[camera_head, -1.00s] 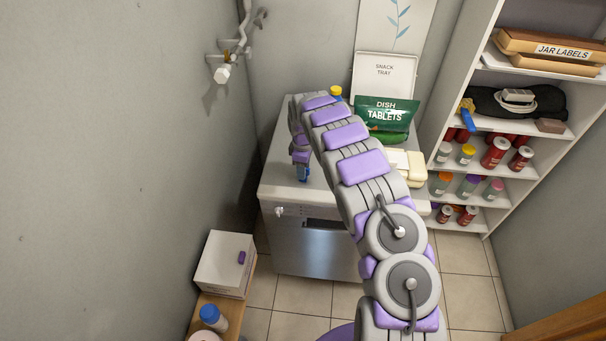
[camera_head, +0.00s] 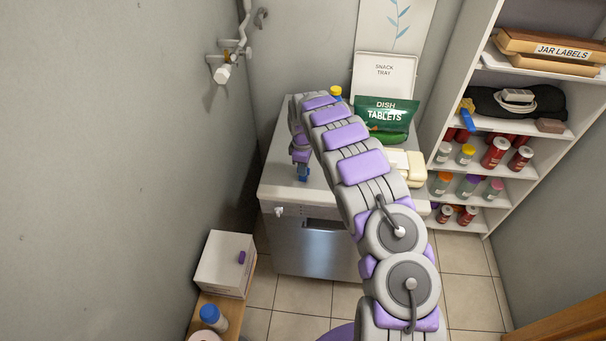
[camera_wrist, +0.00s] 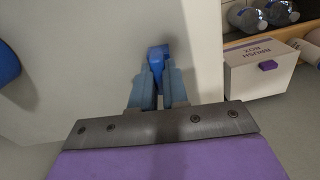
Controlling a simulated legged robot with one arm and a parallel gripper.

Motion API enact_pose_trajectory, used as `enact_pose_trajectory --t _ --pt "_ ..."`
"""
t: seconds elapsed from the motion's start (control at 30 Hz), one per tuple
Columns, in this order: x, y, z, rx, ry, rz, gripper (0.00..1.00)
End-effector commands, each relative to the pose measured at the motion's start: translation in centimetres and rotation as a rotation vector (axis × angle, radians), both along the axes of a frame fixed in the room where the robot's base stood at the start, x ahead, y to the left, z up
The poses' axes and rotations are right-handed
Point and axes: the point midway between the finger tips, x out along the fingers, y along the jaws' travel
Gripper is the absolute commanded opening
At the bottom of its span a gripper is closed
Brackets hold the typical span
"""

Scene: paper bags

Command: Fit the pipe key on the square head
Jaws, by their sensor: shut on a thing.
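My gripper (camera_wrist: 157,84) is shut on a small blue piece (camera_wrist: 158,54), which looks like the pipe key. The piece sticks out past the fingertips over a pale flat surface (camera_wrist: 75,50). In the head view my arm curves down over the white-topped appliance, and the blue end of my gripper (camera_head: 303,173) shows at its left front. A pipe fitting (camera_head: 229,55) on the left wall ends in a white blocky piece (camera_head: 222,74), apart from my gripper. A small pale knob (camera_head: 280,211) is on the appliance front. I cannot tell which is the square head.
The appliance (camera_head: 300,250) carries a green tablets pouch (camera_head: 386,116) and a snack tray box (camera_head: 384,78). The brush box (camera_head: 222,264) stands at lower left, also visible in the wrist view (camera_wrist: 262,68). Shelves (camera_head: 470,190) stand right. An unidentified blue object (camera_wrist: 6,62) is at the wrist view's left edge.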

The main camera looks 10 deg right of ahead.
Motion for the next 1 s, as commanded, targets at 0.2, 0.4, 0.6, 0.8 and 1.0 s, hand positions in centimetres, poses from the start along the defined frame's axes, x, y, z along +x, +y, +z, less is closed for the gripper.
enact_pose_trajectory --t 0.2,0.4,0.6,0.8,1.0 --pt "-0.1 0.0 0.7 0.000 0.002 0.000 0.00" --pt "-0.1 0.0 1.5 0.000 0.001 0.000 0.00" --pt "-0.1 0.0 2.0 0.000 0.001 0.000 0.00" --pt "-0.1 0.0 2.8 0.000 -0.001 0.000 0.00" --pt "-0.1 0.0 4.7 -0.001 -0.002 0.000 0.00"
